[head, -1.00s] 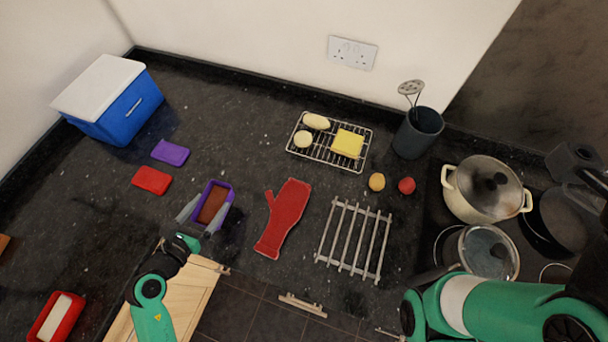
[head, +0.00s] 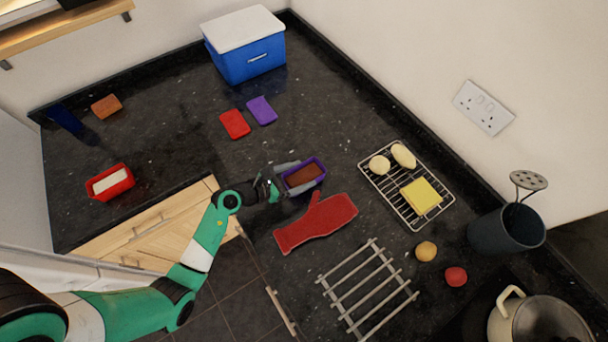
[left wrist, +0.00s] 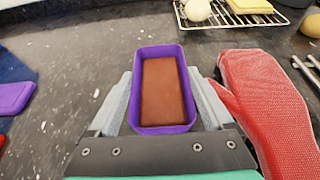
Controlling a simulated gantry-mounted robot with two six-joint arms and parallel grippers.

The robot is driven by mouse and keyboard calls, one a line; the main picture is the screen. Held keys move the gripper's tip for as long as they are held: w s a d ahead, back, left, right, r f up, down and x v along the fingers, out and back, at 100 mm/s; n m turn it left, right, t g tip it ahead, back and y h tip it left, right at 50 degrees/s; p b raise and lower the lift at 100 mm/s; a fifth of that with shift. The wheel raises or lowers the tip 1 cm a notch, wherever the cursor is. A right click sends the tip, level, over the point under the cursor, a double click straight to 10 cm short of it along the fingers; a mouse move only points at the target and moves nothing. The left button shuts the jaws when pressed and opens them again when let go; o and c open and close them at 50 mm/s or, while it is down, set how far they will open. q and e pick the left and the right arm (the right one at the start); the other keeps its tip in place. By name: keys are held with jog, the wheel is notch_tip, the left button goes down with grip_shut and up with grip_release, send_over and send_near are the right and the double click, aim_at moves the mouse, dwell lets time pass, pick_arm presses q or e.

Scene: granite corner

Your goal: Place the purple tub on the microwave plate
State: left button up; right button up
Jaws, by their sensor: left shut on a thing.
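The purple tub (head: 321,170) has a brown filling and sits level on or just above the dark counter; I cannot tell which. It also shows in the left wrist view (left wrist: 160,52). My left gripper (head: 303,175) is shut on the tub, one grey finger along each long side; its fingers flank the tub in the left wrist view (left wrist: 160,88). A purple lid (head: 262,110) lies flat on the counter, apart from the tub. I see no microwave or microwave plate. My right gripper is out of view.
A red oven mitt (head: 318,222) lies close beside the tub. A wire rack (head: 411,217) with food stands to the right, a slatted trivet (head: 366,290) in front. A red lid (head: 235,124), blue cooler (head: 246,58) and red tub (head: 126,187) are farther left. A wooden shelf (head: 60,32) hangs top left.

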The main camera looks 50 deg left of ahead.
pick_arm(q)
jog(key=shift+f, duration=0.1)
jog(key=o, duration=1.5)
jog(key=shift+c, duration=0.2)
jog(key=shift+r, duration=0.2)
jog(key=shift+s+r, duration=0.1)
jog(key=shift+s, duration=0.2)
jog(key=v, duration=1.1)
jog(key=shift+s+p, duration=0.2)
jog(key=shift+p, duration=0.25)
